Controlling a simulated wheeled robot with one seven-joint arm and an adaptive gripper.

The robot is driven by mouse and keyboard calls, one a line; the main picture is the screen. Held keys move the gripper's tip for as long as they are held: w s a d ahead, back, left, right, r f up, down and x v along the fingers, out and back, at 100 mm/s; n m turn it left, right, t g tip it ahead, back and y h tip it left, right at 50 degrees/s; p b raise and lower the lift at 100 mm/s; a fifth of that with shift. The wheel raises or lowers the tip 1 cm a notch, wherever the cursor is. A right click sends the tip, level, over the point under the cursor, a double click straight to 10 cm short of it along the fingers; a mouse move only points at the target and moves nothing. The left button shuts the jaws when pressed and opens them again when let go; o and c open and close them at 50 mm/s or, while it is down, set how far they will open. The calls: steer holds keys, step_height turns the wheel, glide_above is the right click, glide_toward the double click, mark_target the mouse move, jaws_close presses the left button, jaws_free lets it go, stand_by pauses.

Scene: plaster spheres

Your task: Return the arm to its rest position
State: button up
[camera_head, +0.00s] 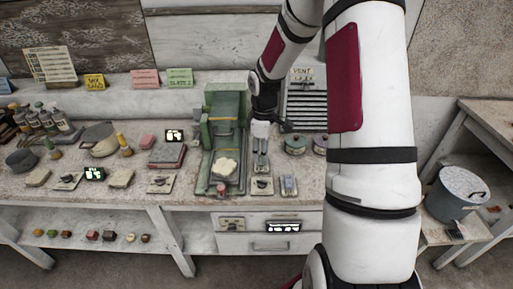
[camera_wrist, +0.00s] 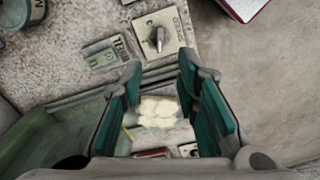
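My arm (camera_head: 372,150) reaches over the bench from the right in the head view. My gripper (camera_head: 261,166) points down just right of the green machine (camera_head: 226,103). In the wrist view my gripper (camera_wrist: 160,66) has its two teal-padded fingers well apart, with nothing clamped between them. A pale rounded lump (camera_head: 225,168) sits on the low front part of the green machine. A pale lump (camera_wrist: 158,112) also shows between the fingers in the wrist view, apart from both pads; its depth is hard to judge.
The bench (camera_head: 207,192) holds bottles, bowls, small cards and a red book (camera_head: 168,155) on the left. A slatted vent panel (camera_head: 306,105) and small round tins (camera_head: 296,144) stand near my gripper. A grey pot (camera_head: 458,194) stands at the right. Drawers (camera_head: 267,243) lie below.

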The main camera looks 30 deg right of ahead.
steer(key=s+a+r+m+t+h, duration=0.1)
steer(key=s+a+r+m, duration=0.3)
steer(key=r, duration=0.6)
steer(key=s+a+r+n+t+h, duration=0.1)
steer(key=s+a+r, duration=0.3)
steer(key=r, duration=0.5)
steer(key=s+a+r+m+t+y, duration=0.1)
steer(key=s+a+r+m, duration=0.1)
steer(key=s+a+r, duration=0.2)
steer(key=s+a+r+m+t+y, duration=0.1)
steer(key=s+a+r, duration=0.3)
steer(key=s, duration=0.5)
steer(key=shift+s+a+r+m+t, duration=0.35)
steer(key=shift+a+m+t, duration=0.4)
steer(key=shift+a, duration=0.35)
steer(key=shift+d, duration=0.1)
